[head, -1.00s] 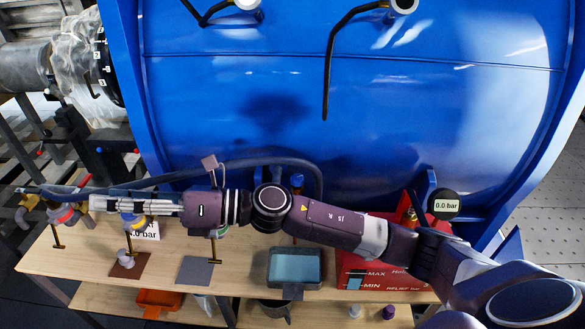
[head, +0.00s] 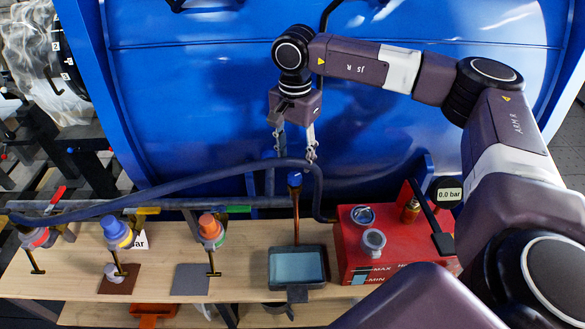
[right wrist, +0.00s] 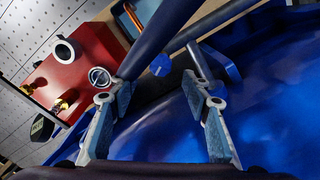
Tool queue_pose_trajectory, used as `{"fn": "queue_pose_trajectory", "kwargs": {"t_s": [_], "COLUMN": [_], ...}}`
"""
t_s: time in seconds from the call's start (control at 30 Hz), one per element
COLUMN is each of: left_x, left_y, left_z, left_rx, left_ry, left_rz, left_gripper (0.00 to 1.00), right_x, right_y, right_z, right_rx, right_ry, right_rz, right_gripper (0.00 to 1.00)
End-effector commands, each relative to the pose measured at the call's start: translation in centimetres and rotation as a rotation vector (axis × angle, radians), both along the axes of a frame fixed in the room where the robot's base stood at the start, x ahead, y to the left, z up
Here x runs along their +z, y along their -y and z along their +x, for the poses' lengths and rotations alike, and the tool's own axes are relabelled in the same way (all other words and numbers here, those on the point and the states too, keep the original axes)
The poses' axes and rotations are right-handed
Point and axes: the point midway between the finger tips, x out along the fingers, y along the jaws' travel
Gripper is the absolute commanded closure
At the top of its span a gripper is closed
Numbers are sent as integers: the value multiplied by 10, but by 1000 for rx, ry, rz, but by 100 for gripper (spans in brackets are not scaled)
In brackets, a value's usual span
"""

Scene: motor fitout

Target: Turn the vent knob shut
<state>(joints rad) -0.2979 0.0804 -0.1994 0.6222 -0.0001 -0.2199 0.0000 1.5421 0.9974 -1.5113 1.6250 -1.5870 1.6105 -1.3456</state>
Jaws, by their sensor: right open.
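A small blue knob (head: 295,179), which looks like the vent knob, tops an upright copper-coloured pipe behind a grey tray. It also shows in the right wrist view (right wrist: 161,65), beyond and between my fingers. My right gripper (head: 295,152) points down just above the knob, in front of the blue tank. Its fingers are spread apart and empty, also in the right wrist view (right wrist: 160,100). The dark hose (head: 230,167) passes close to the fingertips; I cannot tell whether they touch. My left gripper is not in view.
The grey tray (head: 271,283) sits on the wooden bench below the knob. A red pump box (head: 350,238) with a black lever stands to its right, beside a 0.0 bar gauge (head: 449,195). Blue (head: 116,229) and orange (head: 210,226) valves stand left. The blue tank (head: 200,110) rises behind.

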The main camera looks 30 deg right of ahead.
Motion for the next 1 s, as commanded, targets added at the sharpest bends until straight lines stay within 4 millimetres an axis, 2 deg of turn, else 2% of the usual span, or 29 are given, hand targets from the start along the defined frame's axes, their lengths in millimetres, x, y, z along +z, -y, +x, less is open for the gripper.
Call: {"fn": "queue_pose_trajectory", "kwargs": {"t_s": [0.1, 0.33, 0.5, 0.7, 1.0], "left_x": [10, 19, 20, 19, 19], "left_y": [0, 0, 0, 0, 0], "left_z": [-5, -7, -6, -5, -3], "left_rx": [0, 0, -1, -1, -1], "left_ry": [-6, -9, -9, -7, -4], "left_rz": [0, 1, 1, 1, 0], "left_gripper": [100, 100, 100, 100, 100], "right_x": [-18, -49, -58, -59, -59], "right_y": [0, -1, -1, -1, -1], "right_z": [-1, 0, 0, 0, 0], "right_rx": [-1, -1, -1, -1, -1], "right_ry": [-3, -2, 0, 1, 1], "right_rz": [0, 1, 3, 4, 4], "right_gripper": [56, 56, 56, 56, 88]}}
